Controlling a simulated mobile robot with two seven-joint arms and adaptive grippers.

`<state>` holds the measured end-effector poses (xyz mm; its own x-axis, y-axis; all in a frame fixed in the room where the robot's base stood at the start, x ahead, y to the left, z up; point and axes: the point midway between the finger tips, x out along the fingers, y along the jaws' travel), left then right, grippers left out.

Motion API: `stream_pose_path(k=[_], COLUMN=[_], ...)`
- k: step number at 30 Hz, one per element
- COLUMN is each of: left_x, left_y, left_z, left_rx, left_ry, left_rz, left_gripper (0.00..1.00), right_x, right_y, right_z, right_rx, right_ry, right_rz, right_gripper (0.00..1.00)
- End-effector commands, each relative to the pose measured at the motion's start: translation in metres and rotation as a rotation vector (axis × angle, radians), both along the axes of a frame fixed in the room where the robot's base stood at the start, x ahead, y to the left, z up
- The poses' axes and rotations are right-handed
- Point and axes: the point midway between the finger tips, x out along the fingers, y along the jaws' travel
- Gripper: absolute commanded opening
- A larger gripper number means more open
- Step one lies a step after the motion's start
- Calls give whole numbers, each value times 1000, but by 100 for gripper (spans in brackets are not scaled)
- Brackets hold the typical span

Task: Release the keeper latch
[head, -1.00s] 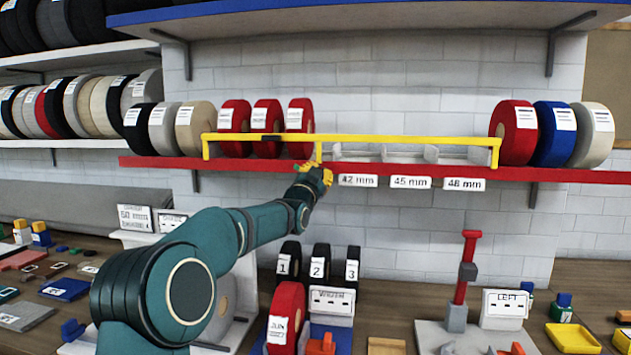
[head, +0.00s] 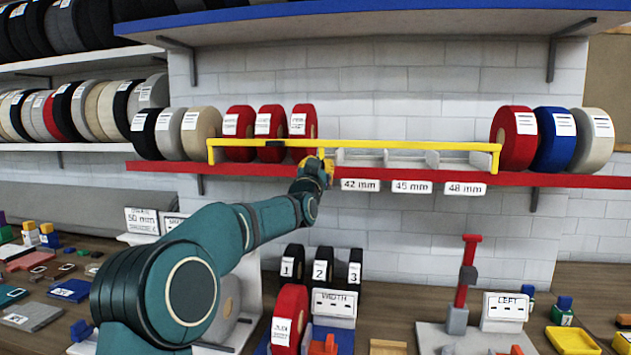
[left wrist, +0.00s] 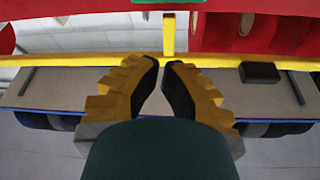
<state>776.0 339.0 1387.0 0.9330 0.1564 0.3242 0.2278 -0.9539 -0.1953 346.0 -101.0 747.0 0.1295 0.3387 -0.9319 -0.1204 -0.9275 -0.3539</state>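The keeper latch is probably the yellow bar (head: 400,143) across the front of the red shelf (head: 410,168), with a black block (head: 277,143) on it; no part is named as the latch. In the left wrist view the bar (left wrist: 215,61) runs across behind the fingertips. A short yellow post (left wrist: 168,35) stands just beyond them, and the black block (left wrist: 260,72) is to their right. My left gripper (head: 325,160) is at the bar's middle post. In the left wrist view its fingertips (left wrist: 161,62) are close together with a narrow gap, apparently empty. Contact is unclear. My right gripper is not in view.
Red rolls (head: 271,127) stand behind the bar at left, and a red roll (head: 514,138) at its right end. A blue shelf (head: 370,25) hangs above. Numbered black rolls and a red post (head: 465,270) stand below.

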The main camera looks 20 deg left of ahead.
Motion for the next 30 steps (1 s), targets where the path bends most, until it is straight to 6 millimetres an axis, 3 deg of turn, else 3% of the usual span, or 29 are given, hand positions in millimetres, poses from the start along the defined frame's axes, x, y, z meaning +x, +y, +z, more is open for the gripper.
stream_pose_path(k=[9, 15, 30], left_x=[-46, -66, -73], left_y=[-10, -15, -17], left_z=[-16, -23, -26], left_rx=[-1, -1, 0], left_ry=[-3, -3, -3], left_rz=[0, 1, 1], left_gripper=[0, 0, 0], right_x=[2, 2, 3], right_y=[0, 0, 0], right_z=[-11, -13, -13], right_rx=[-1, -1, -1], right_ry=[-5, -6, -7], right_rz=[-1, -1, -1], right_gripper=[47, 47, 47])
